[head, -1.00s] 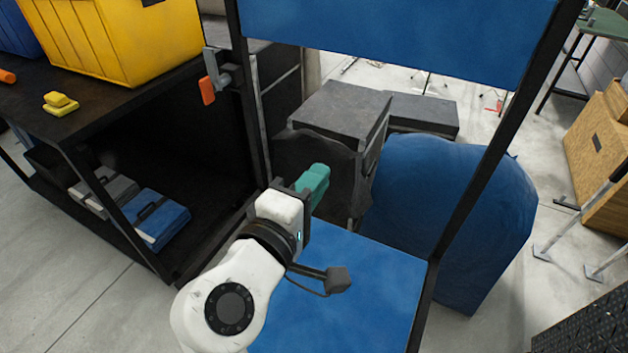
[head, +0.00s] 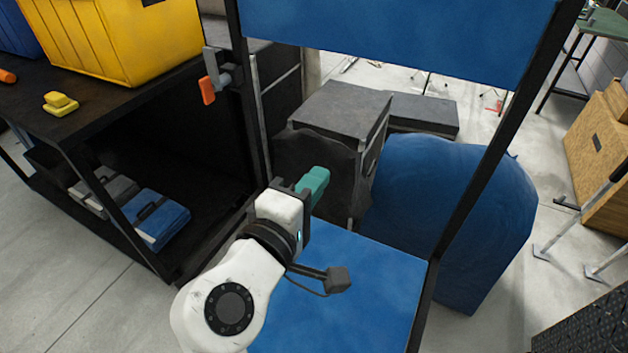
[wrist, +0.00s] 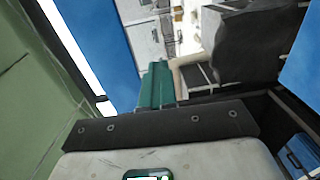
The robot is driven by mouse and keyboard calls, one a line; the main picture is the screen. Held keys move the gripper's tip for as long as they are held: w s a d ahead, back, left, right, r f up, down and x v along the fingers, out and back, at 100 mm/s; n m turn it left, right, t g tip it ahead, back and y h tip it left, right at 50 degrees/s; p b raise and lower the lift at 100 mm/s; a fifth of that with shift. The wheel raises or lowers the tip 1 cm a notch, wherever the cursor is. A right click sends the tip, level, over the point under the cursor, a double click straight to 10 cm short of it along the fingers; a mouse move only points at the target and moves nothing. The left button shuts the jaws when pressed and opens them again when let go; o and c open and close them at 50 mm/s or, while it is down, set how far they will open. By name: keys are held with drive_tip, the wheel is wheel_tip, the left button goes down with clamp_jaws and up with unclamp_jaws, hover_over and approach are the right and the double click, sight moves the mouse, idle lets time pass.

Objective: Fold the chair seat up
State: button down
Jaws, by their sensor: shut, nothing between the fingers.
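The chair has a blue back panel (head: 385,35) at the top of the head view, held in a black frame. Its blue seat (head: 350,282) lies flat, low in the middle, partly covered by my arm. My gripper (head: 317,179) has teal fingers and appears over the far-left part of the seat. The fingers are shut and empty. I cannot tell whether they touch the seat. In the wrist view the shut fingers (wrist: 156,84) point away from the camera beside a long blue panel. I cannot tell which chair part that panel is.
A black shelf (head: 60,140) on the left carries a yellow crate (head: 120,40) and holds a blue case (head: 160,218). An orange-handled lever (head: 208,90) is on the frame post. Grey boxes (head: 340,105) and a blue rounded object (head: 450,190) stand behind the seat.

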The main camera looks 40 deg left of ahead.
idle(0.4)
drive_tip(key=c, duration=1.4)
unclamp_jaws()
drive_tip(key=b+v, duration=0.1)
drive_tip(key=v, duration=0.9)
drive_tip(key=shift+s+b, duration=0.4)
drive_tip(key=shift+d, duration=0.1)
drive_tip(key=shift+c, duration=0.5)
